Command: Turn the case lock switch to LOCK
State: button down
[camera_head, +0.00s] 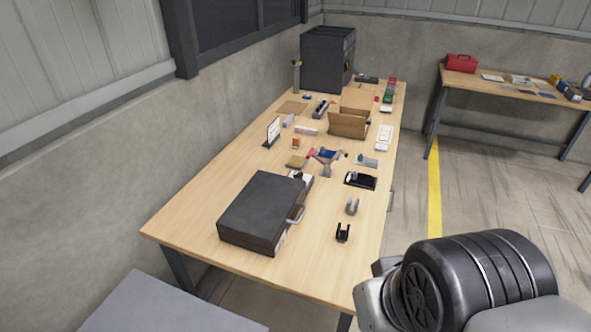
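A closed black case (262,208) lies flat near the front left of the wooden table. Its grey handle (296,214) sticks out on the right side. A small pale patch shows on the right side below the handle, but it is too small to read. I cannot make out the lock switch or its position. My arm shows at the bottom right, beyond the table's front right corner and apart from the case. My gripper's fingers are not in this view.
The long wooden table (190,226) bears several small parts, an open cardboard box (348,124) and a dark cabinet (327,60) at the back. A wall runs along its left. A second table (500,88) with a red toolbox (461,63) stands back right. Floor between them is clear.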

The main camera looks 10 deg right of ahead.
aim_at(299, 175)
jog(key=i+l, duration=0.1)
jog(key=i, duration=0.35)
jog(key=i+l+u, duration=0.15)
jog(key=l+u, duration=0.2)
jog(key=l, duration=0.85)
jog(key=l+u, duration=0.35)
jog(key=l, duration=0.85)
jog(key=i+l+u, duration=0.2)
jog(key=i, duration=0.5)
jog(key=j, duration=0.1)
